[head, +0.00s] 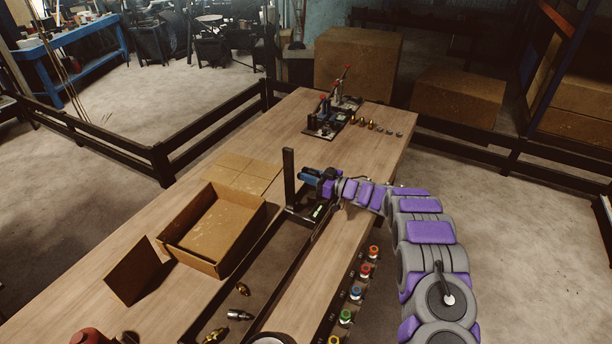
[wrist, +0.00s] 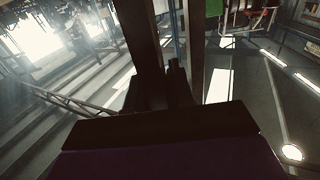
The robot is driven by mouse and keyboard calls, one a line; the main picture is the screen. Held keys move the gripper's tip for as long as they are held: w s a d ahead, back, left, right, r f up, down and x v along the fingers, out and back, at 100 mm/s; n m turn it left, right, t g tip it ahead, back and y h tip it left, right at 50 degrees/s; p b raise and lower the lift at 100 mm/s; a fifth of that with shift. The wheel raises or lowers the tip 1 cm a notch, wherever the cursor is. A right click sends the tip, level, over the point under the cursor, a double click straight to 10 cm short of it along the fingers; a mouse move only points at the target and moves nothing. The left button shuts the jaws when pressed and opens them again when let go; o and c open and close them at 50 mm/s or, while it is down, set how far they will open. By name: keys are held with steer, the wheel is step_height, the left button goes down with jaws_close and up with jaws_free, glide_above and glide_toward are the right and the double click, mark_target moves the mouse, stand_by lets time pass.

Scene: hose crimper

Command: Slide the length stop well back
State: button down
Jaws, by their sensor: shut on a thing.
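The length stop (head: 289,182) is a dark upright plate on a dark foot, standing on the long rail along the bench. My gripper (head: 308,177) is beside the upright, on its right, with the arm reaching in from the right. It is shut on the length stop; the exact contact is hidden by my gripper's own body.
An open cardboard box (head: 215,230) stands left of the rail. Several fittings with coloured caps (head: 365,270) line the right side. Brass fittings (head: 242,289) lie near the front. A tool with red-tipped levers (head: 335,110) stands at the bench's far end. Bare wood lies between.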

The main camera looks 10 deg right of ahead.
steer(key=shift+d, duration=0.1)
steer(key=c, duration=1.1)
jaws_free()
steer(key=v, duration=1.7)
steer(key=shift+d+f, duration=0.1)
steer(key=shift+d, duration=0.2)
steer(key=shift+w, duration=0.1)
